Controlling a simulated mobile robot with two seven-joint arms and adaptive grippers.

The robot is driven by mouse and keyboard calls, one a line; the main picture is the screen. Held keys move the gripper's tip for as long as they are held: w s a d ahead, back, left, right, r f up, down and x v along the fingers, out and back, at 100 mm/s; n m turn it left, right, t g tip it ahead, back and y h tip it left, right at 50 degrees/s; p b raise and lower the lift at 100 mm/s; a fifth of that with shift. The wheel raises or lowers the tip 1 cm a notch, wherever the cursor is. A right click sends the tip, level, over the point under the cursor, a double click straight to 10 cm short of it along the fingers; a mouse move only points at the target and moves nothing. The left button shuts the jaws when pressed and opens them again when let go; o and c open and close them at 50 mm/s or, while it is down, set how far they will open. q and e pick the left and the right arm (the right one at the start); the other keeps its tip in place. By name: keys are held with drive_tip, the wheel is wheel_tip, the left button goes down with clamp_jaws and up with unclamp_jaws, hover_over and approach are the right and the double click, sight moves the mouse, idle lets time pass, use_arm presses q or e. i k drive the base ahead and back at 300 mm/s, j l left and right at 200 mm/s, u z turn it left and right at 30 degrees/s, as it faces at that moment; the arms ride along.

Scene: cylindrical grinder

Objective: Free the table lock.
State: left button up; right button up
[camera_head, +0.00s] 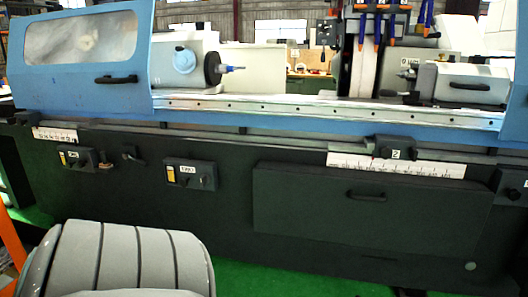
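The cylindrical grinder (240,200) stands across the view, with a long pale table (330,113) above its dark front. I cannot tell which part is the table lock. On the dark front are a small labelled control box (84,158), a black lever (131,157) beside it, and a second labelled box (190,174) to the right. A dark block with a white label (393,151) sits on the rail above the right-hand scale. A similar block (513,187) is at the right edge. Neither of my grippers is in view.
Blue guards with a black handle (116,79) cover the upper left. A workhead (184,64) and a grinding wheel (364,55) are above the table. A closed panel (370,212) with a handle fills the lower right. Green floor (260,279) shows in front.

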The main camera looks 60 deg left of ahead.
sight(144, 163)
drive_tip(key=u, duration=2.85)
drive_tip(key=i+j+u, duration=0.2)
drive_tip(key=k+l, duration=0.05)
